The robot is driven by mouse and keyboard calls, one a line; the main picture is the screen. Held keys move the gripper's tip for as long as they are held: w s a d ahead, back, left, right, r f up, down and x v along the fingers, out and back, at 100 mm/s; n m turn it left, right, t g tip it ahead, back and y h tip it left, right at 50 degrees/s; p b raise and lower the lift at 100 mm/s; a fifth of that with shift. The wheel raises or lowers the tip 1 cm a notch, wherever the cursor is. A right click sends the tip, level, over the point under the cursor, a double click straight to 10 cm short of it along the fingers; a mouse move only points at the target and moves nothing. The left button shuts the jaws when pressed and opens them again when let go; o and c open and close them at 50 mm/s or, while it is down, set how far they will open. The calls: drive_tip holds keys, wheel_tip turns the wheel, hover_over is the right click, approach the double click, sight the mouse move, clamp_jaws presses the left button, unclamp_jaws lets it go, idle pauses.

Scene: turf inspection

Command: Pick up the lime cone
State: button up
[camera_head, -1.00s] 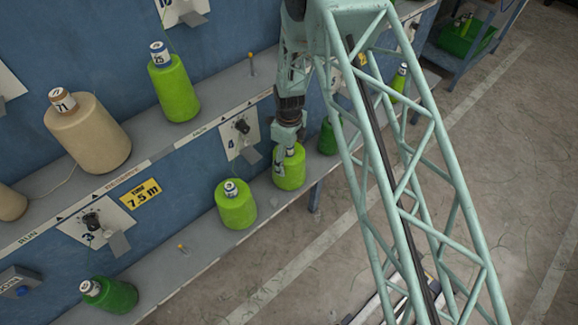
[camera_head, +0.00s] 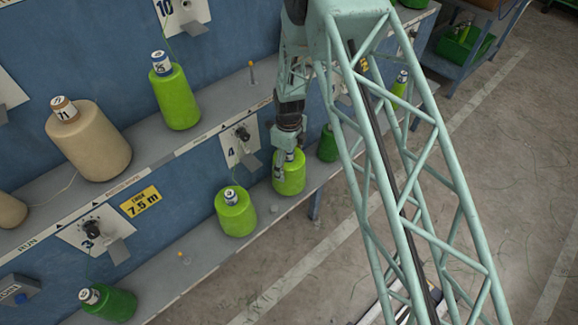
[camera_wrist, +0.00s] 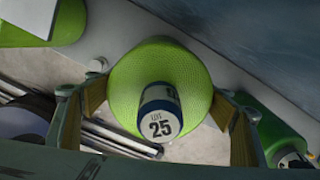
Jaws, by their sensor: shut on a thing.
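The lime cone (camera_head: 289,175) is between the fingers of my gripper (camera_head: 284,164) over the lower shelf, toward its right part. In the wrist view the cone (camera_wrist: 128,78) is seen from above, with a white and navy core marked 25. The fingers of my gripper (camera_wrist: 160,115) lie on both sides of it, shut on it. The cone looks roughly upright. Its base is partly hidden, and I cannot tell surely whether it is clear of the shelf. Another lime cone (camera_head: 236,213) stands to the left on the same shelf.
A dark green cone (camera_head: 327,145) stands close on the right of the held cone. Another green cone (camera_head: 114,304) is at lower left. The upper shelf holds a lime cone (camera_head: 176,100) and a beige cone (camera_head: 92,142). A small pale knob (camera_head: 274,208) shows on the lower shelf.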

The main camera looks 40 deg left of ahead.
wheel_tip(320, 180, up, 17)
drive_tip(key=p, duration=0.3)
drive_tip(key=shift+f, duration=0.2)
idle(0.4)
drive_tip(key=shift+w, duration=0.15)
idle(0.5)
